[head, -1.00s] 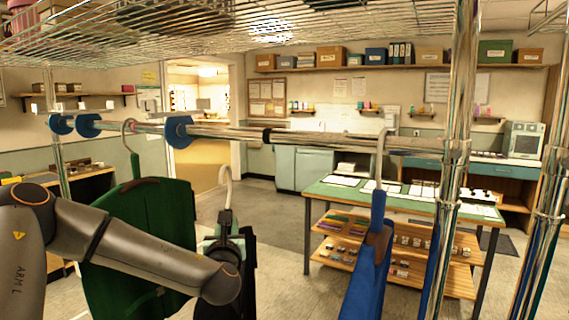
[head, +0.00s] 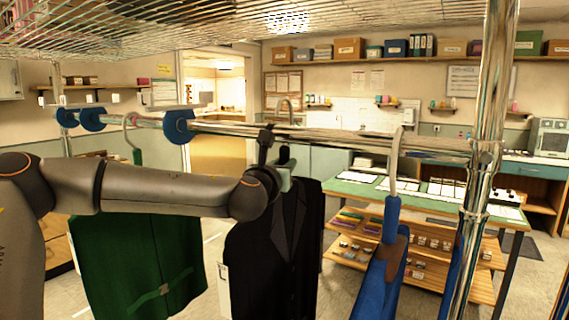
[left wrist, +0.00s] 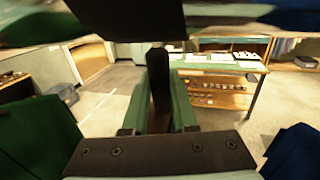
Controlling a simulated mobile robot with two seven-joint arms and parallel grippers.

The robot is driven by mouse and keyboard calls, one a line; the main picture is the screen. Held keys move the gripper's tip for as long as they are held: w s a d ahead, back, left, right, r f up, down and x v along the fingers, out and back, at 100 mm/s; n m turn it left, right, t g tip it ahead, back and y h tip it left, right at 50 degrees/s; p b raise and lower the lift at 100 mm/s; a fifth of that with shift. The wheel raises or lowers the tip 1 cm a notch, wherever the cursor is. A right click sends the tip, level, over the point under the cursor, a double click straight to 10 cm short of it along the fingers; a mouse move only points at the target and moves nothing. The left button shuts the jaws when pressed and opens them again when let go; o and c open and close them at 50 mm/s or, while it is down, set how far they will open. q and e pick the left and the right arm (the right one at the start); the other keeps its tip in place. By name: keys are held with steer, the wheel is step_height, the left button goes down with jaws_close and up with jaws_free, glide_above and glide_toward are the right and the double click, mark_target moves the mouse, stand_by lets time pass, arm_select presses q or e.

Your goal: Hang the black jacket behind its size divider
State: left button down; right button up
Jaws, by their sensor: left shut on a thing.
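The black jacket (head: 283,250) hangs upright from its hanger, to the right of the green jacket. My left gripper (head: 276,165) is shut on the hanger's neck, just below the rail (head: 340,138); the left wrist view shows its fingers (left wrist: 158,112) around the dark neck (left wrist: 158,75). The hanger's pale hook (head: 284,103) rises above the rail; whether it rests on it I cannot tell. Blue round dividers (head: 180,126), (head: 92,119) and (head: 66,117) sit on the rail further left. My right gripper is out of view.
The green jacket (head: 150,260) hangs left of the nearest divider. A blue jacket (head: 385,255) hangs to the right, near a chrome post (head: 490,120). A wire shelf (head: 200,35) lies above the rail. A worktable (head: 350,190) stands behind.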

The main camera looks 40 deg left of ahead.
arm_select(q)
steer(key=shift+s+d+r+p, duration=0.1)
steer(key=shift+s+d+p, duration=0.1)
steer(key=shift+s, duration=0.95)
steer(key=shift+s+d+r+p, duration=0.1)
steer(key=shift+s+p, duration=0.05)
steer(key=shift+s, duration=1)
steer(key=shift+s+d+r+p, duration=0.1)
steer(key=shift+s+p, duration=0.1)
steer(key=shift+s, duration=0.95)
steer(key=shift+s+d+f, duration=0.1)
steer(key=shift+s, duration=0.8)
steer(key=shift+s+f, duration=0.2)
steer(key=shift+w+f+b, duration=0.1)
steer(key=shift+f+b, duration=1.1)
steer(key=shift+f, duration=0.3)
